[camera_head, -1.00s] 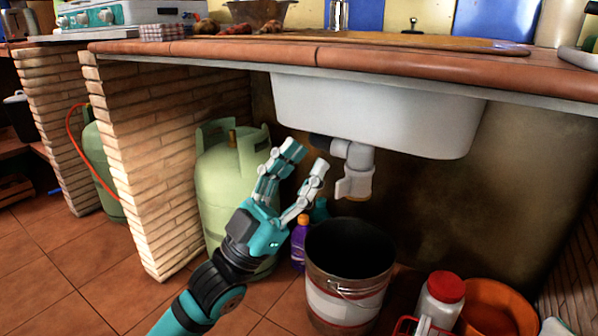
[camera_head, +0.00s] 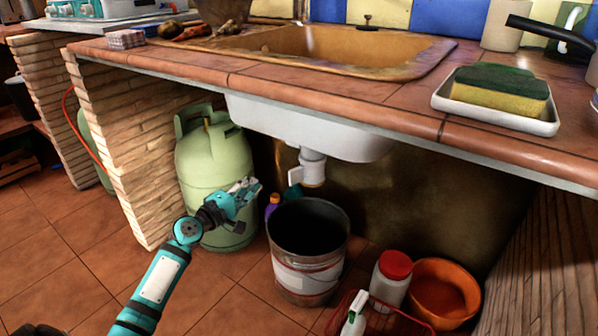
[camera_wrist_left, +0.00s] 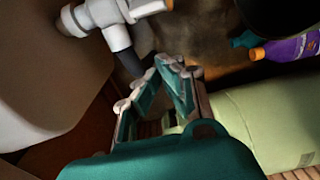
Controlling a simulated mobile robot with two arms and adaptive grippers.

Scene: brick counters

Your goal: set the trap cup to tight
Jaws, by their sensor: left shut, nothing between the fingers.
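The white drain trap (camera_head: 313,160) hangs under the white sink basin (camera_head: 310,128) in the head view, with its cup (camera_head: 313,178) at the lower end, just above the bucket. I cannot tell how tight the cup is. My left gripper (camera_head: 254,187) is shut and empty, to the left of the trap and apart from it, in front of the gas cylinder. In the left wrist view the shut fingers (camera_wrist_left: 170,65) point towards a dark pipe, and white trap fittings (camera_wrist_left: 105,14) show at the upper left. My right gripper is not in view.
A metal bucket (camera_head: 308,280) stands below the trap, with a purple bottle (camera_head: 272,204) behind it. A green gas cylinder (camera_head: 212,160) stands left. A red-lidded jar (camera_head: 392,280) and orange basin (camera_head: 442,290) stand right.

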